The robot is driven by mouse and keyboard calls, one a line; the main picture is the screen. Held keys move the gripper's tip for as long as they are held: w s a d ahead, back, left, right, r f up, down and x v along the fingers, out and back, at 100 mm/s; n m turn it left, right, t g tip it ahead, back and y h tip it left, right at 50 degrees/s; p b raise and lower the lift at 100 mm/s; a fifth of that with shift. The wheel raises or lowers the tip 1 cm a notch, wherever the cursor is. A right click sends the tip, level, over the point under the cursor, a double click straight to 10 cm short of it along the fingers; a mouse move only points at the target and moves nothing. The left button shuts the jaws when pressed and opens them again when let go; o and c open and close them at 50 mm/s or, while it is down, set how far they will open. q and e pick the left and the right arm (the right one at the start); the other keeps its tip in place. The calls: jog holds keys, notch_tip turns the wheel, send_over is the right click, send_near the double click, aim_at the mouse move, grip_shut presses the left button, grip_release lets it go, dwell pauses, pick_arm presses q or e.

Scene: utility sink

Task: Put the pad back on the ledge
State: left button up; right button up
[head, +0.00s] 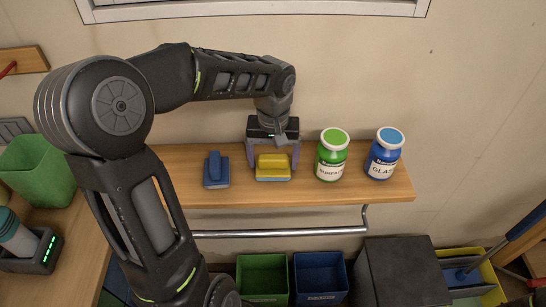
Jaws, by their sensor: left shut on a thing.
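My left gripper (272,157) reaches down over the wooden ledge (325,194) and is shut on the yellow pad (273,161), one finger on each side. I cannot tell whether the pad's underside touches the ledge. My right gripper is not in view.
A blue-capped bottle (382,155) stands right of the green one. A metal rail (280,233) runs below the ledge. Green (262,275) and blue (320,276) bins and a dark grey box (402,270) sit lower. A green container (38,168) stands at left.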

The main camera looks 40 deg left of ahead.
aim_at(273, 156)
pick_arm(q)
jog(key=o, duration=1.8)
jog(key=r, duration=0.8)
jog(key=r+b, duration=0.1)
jog(key=r, duration=0.3)
jog(key=shift+s+d, duration=0.15)
jog(key=shift+s, duration=0.1)
